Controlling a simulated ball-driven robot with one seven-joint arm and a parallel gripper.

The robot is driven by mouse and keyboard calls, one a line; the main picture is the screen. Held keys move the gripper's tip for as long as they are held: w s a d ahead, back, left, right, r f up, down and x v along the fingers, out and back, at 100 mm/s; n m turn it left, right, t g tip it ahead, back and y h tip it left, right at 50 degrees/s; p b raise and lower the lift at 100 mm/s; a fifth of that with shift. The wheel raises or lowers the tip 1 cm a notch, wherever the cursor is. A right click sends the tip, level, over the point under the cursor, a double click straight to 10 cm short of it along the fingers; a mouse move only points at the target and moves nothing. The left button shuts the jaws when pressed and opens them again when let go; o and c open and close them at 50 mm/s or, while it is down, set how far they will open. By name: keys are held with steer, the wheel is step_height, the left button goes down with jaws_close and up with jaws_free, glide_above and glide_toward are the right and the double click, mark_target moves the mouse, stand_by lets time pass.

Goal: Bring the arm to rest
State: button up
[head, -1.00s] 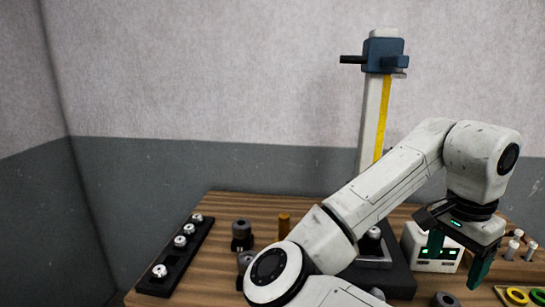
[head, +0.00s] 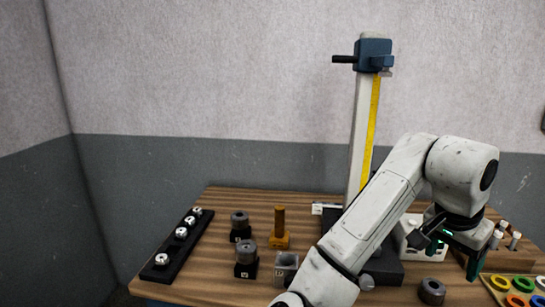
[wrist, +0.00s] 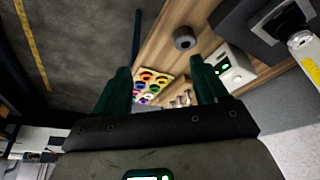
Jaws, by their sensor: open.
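My arm reaches up and over the right part of the wooden table in the head view. My gripper (head: 452,252) hangs at its end with green fingers pointing down. It also shows in the wrist view (wrist: 163,82), where the two fingers stand wide apart with nothing held between them. Beyond the fingers in that view are a tray of coloured rings (wrist: 164,77) and the floor. Part of the table behind my arm is hidden in the head view.
A tall gauge stand (head: 361,125) rises beside my arm. A white box with green displays (wrist: 230,70) and a dark grey ring (head: 432,291) are near my gripper. A black rack (head: 178,246) of metal parts and several blocks, one orange (head: 279,238), stand to the left.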

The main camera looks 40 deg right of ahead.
steer(key=w+a+f+n+t+h, duration=0.1)
steer(key=w+a+f+n+t, duration=0.2)
steer(key=f+n, duration=0.45)
steer(key=w+a+f+n+h, duration=0.2)
steer(key=w+a+f+n, duration=0.1)
steer(key=w+f+n, duration=0.4)
steer(key=s+a+f+n+y, duration=0.2)
steer(key=s+a+f, duration=0.4)
steer(key=a+f, duration=0.3)
steer(key=s+a+f+n+g+y, duration=0.1)
steer(key=s+a+f+n+y, duration=0.2)
steer(key=a+f, duration=0.6)
steer(key=s+a+y, duration=0.1)
steer(key=s+a, duration=0.1)
steer(key=shift+s, duration=0.4)
